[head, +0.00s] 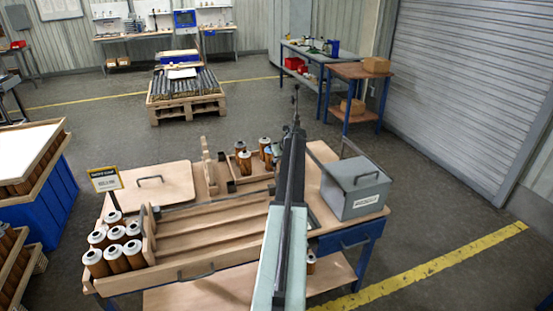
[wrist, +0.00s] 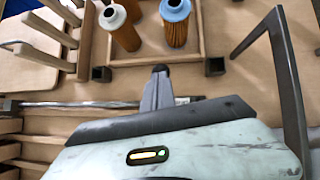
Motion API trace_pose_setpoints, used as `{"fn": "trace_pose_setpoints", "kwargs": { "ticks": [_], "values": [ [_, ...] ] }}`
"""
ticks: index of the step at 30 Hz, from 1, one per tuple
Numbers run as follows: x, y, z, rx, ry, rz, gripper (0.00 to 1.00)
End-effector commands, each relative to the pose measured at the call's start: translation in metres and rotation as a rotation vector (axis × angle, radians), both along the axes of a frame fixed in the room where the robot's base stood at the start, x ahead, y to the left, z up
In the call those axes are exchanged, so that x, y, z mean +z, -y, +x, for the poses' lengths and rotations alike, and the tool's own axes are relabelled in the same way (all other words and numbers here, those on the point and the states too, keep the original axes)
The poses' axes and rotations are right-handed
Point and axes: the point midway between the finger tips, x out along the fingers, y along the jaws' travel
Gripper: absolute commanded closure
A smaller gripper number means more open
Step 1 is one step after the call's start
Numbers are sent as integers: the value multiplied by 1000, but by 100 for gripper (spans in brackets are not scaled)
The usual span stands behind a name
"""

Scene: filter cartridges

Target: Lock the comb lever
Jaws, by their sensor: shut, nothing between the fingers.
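My gripper (wrist: 160,74) is shut and empty in the wrist view, its dark tip just in front of a wooden cartridge tray (wrist: 203,42). A metal rod (wrist: 75,104) runs from the left to beside the fingers; I cannot tell whether they touch. In the head view a grey bar (head: 222,201) lies along the back of the grooved wooden rack (head: 205,235). A wooden comb-like piece (head: 207,165) stands behind it and shows toothed in the wrist view (wrist: 42,38). A bent dark bar (wrist: 283,75) rises at right. Which part is the lever is unclear; my arm hides much.
Several brown cartridges (head: 117,257) stand at the table's left, others in the back tray, one blue-topped (wrist: 175,12). A wooden board with a handle (head: 150,190) lies back left.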

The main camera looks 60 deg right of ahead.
Motion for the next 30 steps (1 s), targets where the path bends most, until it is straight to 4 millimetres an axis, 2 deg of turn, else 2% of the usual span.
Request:
{"fn": "trace_pose_setpoints", "kwargs": {
  "ticks": [1,3,9,15,19,30],
  "values": [
    [11,-7,-5,0,0,0,100],
    [20,-14,-11,0,0,0,100],
    [70,-12,-23,-1,-1,0,100],
    [107,-15,-30,-1,-1,0,100],
    [113,-16,-32,1,-1,0,100],
    [110,-16,-30,2,-1,0,100]
  ]
}}
